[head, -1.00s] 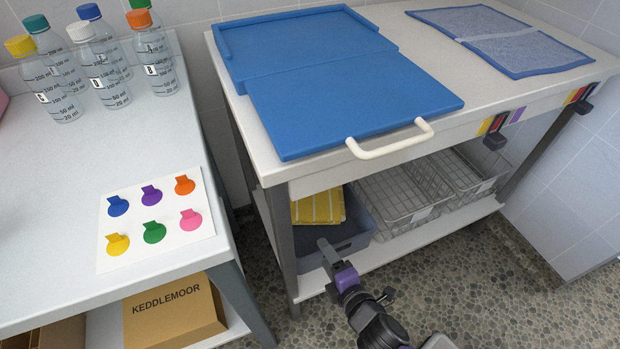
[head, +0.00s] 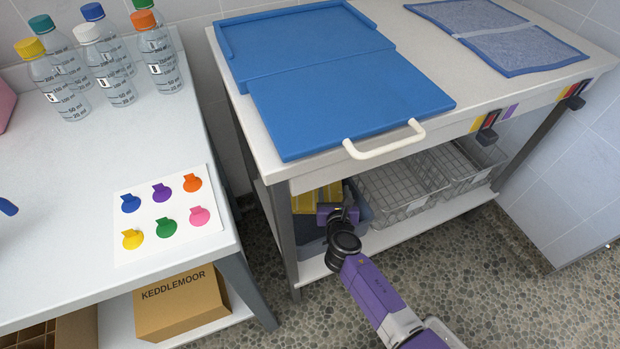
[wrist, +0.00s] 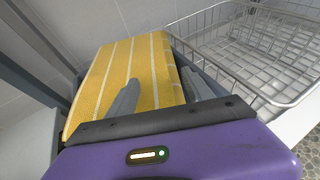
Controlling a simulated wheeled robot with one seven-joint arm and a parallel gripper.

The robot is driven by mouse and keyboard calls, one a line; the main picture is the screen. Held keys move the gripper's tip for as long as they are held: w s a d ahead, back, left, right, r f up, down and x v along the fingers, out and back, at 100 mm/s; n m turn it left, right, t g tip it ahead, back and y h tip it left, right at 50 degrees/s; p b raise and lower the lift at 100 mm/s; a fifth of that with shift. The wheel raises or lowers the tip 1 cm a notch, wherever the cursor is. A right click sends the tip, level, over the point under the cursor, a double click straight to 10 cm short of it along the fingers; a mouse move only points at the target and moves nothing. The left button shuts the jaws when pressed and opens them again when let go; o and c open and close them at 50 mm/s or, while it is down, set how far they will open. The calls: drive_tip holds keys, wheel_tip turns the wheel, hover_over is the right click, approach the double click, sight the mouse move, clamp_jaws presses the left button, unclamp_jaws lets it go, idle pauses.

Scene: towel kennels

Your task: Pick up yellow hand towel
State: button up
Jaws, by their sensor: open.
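The yellow hand towel (head: 309,201) has white stripes and lies in a grey-blue bin (head: 309,249) on the lower shelf. In the wrist view the yellow towel (wrist: 157,62) fills the middle, just beyond my gripper (wrist: 163,92). My gripper is open, and its two grey fingers show in front of the towel, one over the towel's face and one near its right edge. I cannot tell whether they touch it. In the head view my gripper (head: 338,208) is at the bin, and my arm hides part of the towel and bin.
Wire baskets (head: 398,192) stand right of the bin on the lower shelf. The tabletop above, with a blue board (head: 350,95) and its white handle (head: 385,143), overhangs the shelf. A table leg (head: 283,238) stands left of the bin.

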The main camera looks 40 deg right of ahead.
drive_tip(key=b+x, duration=0.2)
drive_tip(key=x, duration=0.4)
drive_tip(key=shift+w+a+b, duration=0.1)
drive_tip(key=shift+a+b, duration=0.1)
drive_tip(key=shift+b, duration=0.1)
drive_tip(key=shift+c, duration=0.2)
clamp_jaws()
